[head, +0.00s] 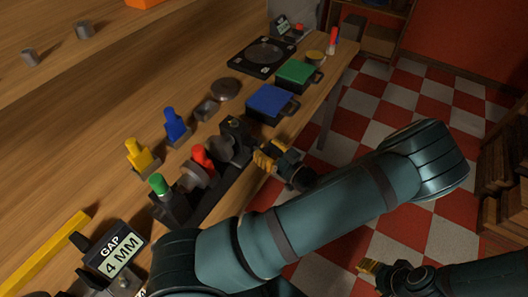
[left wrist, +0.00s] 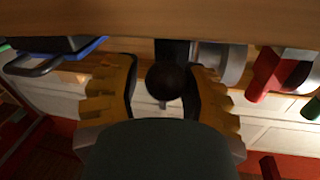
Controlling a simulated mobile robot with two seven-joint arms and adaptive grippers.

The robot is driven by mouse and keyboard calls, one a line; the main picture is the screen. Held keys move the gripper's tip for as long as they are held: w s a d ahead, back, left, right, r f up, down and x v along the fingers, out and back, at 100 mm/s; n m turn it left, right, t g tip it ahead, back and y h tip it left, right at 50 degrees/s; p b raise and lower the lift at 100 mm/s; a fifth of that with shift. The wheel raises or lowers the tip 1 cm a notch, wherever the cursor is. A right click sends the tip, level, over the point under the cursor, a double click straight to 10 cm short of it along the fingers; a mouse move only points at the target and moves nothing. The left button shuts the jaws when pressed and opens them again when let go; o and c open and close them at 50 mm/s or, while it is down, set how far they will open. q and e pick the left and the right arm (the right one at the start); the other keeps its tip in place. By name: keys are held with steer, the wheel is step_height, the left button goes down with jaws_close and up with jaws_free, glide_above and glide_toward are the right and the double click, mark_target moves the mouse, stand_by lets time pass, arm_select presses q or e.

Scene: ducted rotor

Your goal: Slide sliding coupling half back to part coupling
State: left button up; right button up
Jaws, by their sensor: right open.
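A dark bench rig (head: 205,200) stands at the table's front edge. On it sit a grey coupling disc (head: 193,177), a red handle (head: 203,157) and a dark round housing (head: 236,140). I cannot tell which part is the sliding half. My left gripper (head: 270,158), with yellow fingers, is just right of the housing. In the left wrist view its fingers are open on either side of a dark round knob (left wrist: 166,82); contact is unclear. A grey cylinder (left wrist: 234,62) and the red handle (left wrist: 264,75) lie to the right there. My right gripper (head: 376,270) is open and empty over the floor.
Blue (head: 270,102) and green (head: 297,75) handled boxes stand farther along the table. Yellow (head: 138,155) and blue (head: 174,125) knobbed pieces stand behind the rig. A "GAP 4 MM" sign (head: 115,251) is at lower left. Checkered floor is open at right.

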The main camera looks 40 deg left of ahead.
arm_select(q)
steer(key=shift+o, duration=1.3)
steer(key=shift+w, duration=0.1)
steer(key=shift+d, duration=0.15)
steer(key=s+d, duration=0.1)
steer(key=d, duration=1)
steer(key=shift+d, duration=0.4)
steer(key=shift+a, duration=0.1)
